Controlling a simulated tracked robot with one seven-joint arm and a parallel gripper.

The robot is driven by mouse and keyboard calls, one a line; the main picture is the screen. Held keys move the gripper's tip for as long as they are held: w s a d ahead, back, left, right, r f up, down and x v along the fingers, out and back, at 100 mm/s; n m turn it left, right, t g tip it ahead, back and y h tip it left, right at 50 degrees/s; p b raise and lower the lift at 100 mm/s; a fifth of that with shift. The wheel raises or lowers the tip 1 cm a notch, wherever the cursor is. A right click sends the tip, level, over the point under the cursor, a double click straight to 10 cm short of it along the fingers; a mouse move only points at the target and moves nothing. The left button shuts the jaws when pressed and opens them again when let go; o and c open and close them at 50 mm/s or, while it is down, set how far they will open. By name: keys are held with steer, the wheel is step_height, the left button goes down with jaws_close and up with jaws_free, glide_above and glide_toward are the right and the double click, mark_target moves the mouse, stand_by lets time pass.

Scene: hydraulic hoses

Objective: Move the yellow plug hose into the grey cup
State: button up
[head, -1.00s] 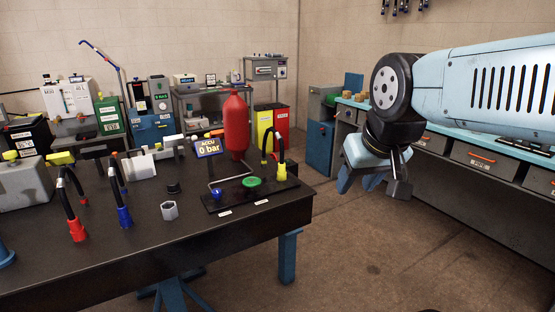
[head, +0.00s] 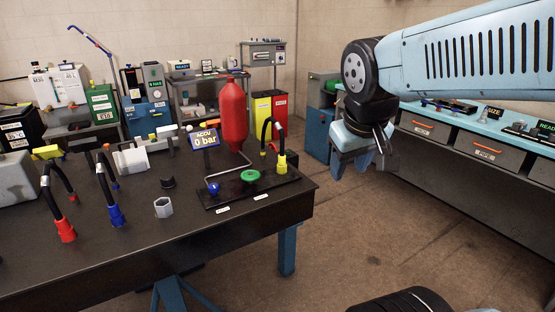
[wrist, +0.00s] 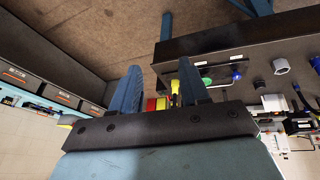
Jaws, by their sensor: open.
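The yellow plug hose (head: 281,163) is a black looped hose whose yellow plug stands at the right end of a black plate on the dark table. The grey cup (head: 163,207) is a small hexagonal cup, left of that plate near the table's front. It also shows in the wrist view (wrist: 281,66). My gripper (head: 350,163) hangs to the right of the table, pointing down, open and apart from the hose. In the wrist view, its blue fingers (wrist: 159,66) are spread, with the yellow plug (wrist: 175,87) showing beyond them.
Red (head: 66,230) and blue (head: 116,215) plug hoses stand further left.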

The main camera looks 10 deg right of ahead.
steer(key=w+d+f+n+g+h, duration=0.3)
steer(key=w+d+f+n+h, duration=0.15)
steer(key=w, duration=0.25)
steer(key=n+t+h, duration=0.5)
steer(key=n+t, duration=0.8)
steer(key=n, duration=1)
glide_toward(281, 146)
steer(key=shift+m, duration=0.25)
steer(key=x, duration=1.1)
jaws_close()
